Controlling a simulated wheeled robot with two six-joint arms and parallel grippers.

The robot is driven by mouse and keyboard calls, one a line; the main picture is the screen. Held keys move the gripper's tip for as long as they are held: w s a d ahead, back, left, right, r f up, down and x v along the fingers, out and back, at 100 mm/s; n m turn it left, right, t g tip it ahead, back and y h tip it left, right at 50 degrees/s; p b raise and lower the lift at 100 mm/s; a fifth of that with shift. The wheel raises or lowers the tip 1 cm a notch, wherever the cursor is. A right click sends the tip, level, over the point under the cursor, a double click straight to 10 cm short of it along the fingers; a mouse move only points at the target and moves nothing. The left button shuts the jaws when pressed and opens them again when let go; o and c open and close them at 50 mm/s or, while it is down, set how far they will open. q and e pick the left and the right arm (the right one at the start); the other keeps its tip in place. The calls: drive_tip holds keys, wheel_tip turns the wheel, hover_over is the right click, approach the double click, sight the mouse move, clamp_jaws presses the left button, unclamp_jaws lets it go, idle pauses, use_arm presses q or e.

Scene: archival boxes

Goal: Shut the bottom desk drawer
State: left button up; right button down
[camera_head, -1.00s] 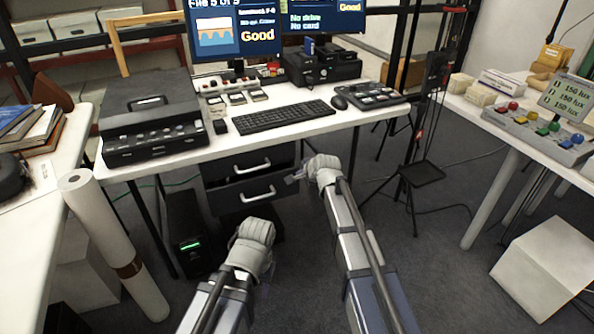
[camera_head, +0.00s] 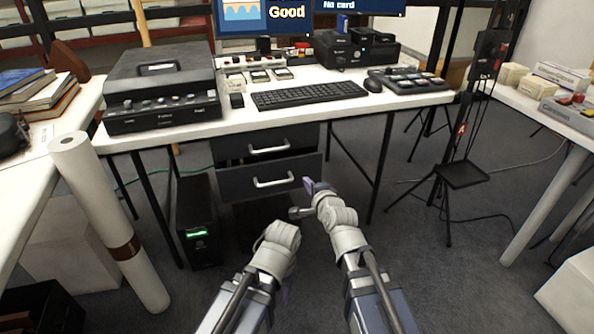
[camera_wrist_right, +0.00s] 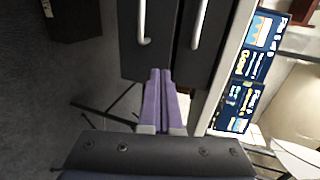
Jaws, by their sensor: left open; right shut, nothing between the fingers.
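The bottom desk drawer (camera_head: 240,184) is dark grey with a silver bar handle. Its front appears to stand out a little from the top drawer (camera_head: 235,147) above it. My right gripper (camera_head: 311,187) has purple fingers and is near the right end of the bottom drawer's front. In the right wrist view its fingers (camera_wrist_right: 160,74) are together and empty, pointing at the edge of the bottom drawer (camera_wrist_right: 160,48); I cannot tell whether they touch. My left gripper (camera_head: 284,294) is low in front of the desk, pointing down, open, mostly hidden by its wrist.
The white desk (camera_head: 240,122) carries a keyboard (camera_head: 308,95) and devices. A black computer tower (camera_head: 197,225) stands left of the drawers. A white roll (camera_head: 105,215) leans at the left table. A black stand (camera_head: 460,175) is at the right. The floor between is clear.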

drive_tip(key=shift+w, duration=0.1)
drive_tip(key=b, duration=0.3)
approach(291, 157)
wheel_tip(291, 157, down, 4)
drive_tip(key=w, duration=0.2)
drive_tip(key=w+a, duration=0.1)
drive_tip(key=w, duration=0.2)
drive_tip(key=shift+a+r, duration=0.25)
drive_tip(key=shift+a, duration=0.05)
drive_tip(key=shift+w, duration=0.1)
drive_tip(key=w, duration=0.1)
drive_tip(key=w+a, duration=0.1)
drive_tip(key=w, duration=0.2)
drive_tip(key=shift+w+a, duration=0.3)
drive_tip(key=shift+w, duration=0.05)
drive_tip(key=shift+r, duration=0.1)
drive_tip(key=shift+w, duration=0.1)
